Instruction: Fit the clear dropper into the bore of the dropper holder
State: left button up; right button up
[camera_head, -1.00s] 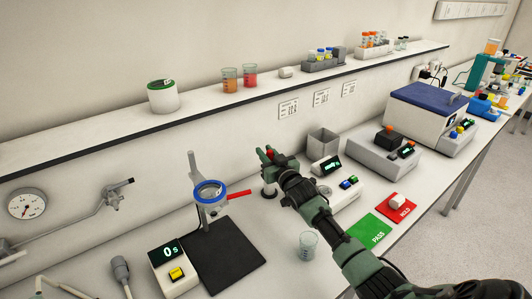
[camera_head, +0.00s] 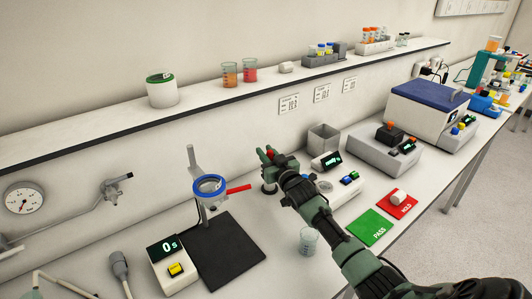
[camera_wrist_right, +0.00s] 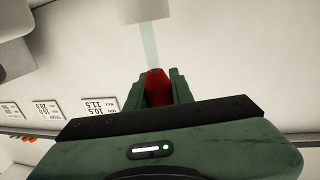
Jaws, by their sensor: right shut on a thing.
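The clear dropper has a red bulb (camera_wrist_right: 157,88) and a pale, see-through tube (camera_wrist_right: 149,45). My right gripper (camera_head: 268,155) is shut on the red bulb, which also shows between the fingers in the head view. The tube points away from the fingers toward a grey cylinder, the dropper holder (camera_wrist_right: 143,9), at the top of the wrist view. In the head view the holder (camera_head: 268,187) stands on the bench just below my right gripper, partly covered by it. The tube's end meets the holder's outline; I cannot tell whether it is inside the bore. My left gripper is not in view.
An empty beaker (camera_head: 308,242) stands in front. A grey open box (camera_head: 324,138) and a small scale (camera_head: 345,186) are to the right.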

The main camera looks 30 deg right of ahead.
jog(key=shift+f+b, duration=0.4)
jog(key=shift+f, duration=0.25)
jog(key=o, duration=0.9)
jog(key=shift+s, duration=0.1)
